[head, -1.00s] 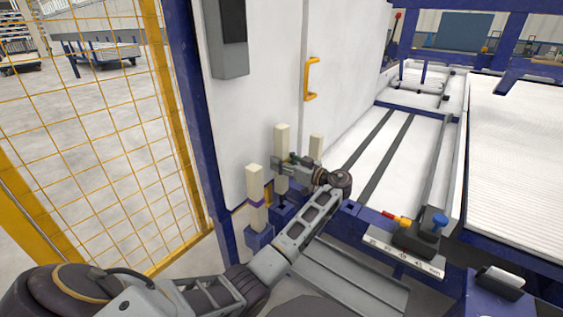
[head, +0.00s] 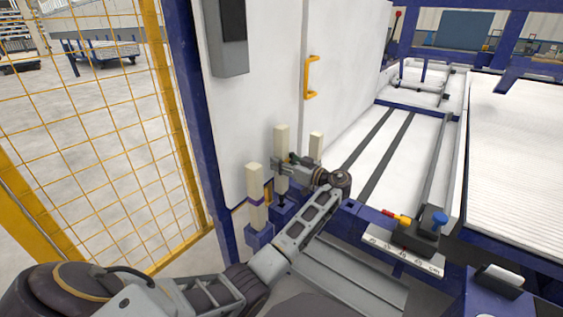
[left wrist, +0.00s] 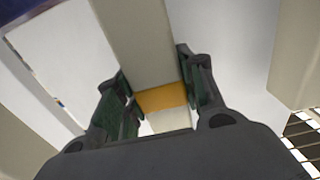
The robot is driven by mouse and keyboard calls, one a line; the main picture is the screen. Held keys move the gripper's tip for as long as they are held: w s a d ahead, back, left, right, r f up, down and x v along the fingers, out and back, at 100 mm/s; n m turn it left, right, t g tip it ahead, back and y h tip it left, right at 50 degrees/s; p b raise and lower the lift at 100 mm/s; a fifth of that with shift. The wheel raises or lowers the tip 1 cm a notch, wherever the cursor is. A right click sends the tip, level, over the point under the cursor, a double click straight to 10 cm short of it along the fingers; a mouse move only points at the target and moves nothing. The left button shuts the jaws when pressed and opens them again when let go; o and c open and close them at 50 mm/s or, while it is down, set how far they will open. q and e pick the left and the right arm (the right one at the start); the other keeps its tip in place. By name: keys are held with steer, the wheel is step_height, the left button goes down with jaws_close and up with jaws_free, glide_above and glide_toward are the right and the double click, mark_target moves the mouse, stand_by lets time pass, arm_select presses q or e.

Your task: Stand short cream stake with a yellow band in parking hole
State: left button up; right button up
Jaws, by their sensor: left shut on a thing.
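My left gripper (head: 281,165) is shut on a cream stake with a yellow band (head: 281,142), held upright in the middle of a row of stakes. In the left wrist view, the stake (left wrist: 135,45) runs between the two fingers (left wrist: 160,98), with its yellow band and a cream part below showing between them. Below it in the head view is a blue holder (head: 283,207) with a dark opening. The stake's lower end seems just above or at that opening; I cannot tell if it is inside. My right gripper is not in view.
A cream stake with a purple band (head: 255,185) stands in a blue holder (head: 259,236) close on the left. Another cream stake (head: 316,148) stands close on the right, partly hidden by my gripper. A white cabinet wall (head: 265,100) is behind. A yellow mesh fence (head: 95,130) stands left.

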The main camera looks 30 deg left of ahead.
mark_target(286, 179)
arm_select(q)
steer(key=shift+f, duration=3.45)
stand_by(1.0)
steer(key=o, duration=1.4)
steer(key=shift+c, duration=0.2)
steer(key=shift+d, duration=0.15)
steer(key=d, duration=1.1)
steer(key=shift+s+d, duration=0.35)
steer(key=shift+s, duration=0.1)
steer(key=shift+m, duration=0.3)
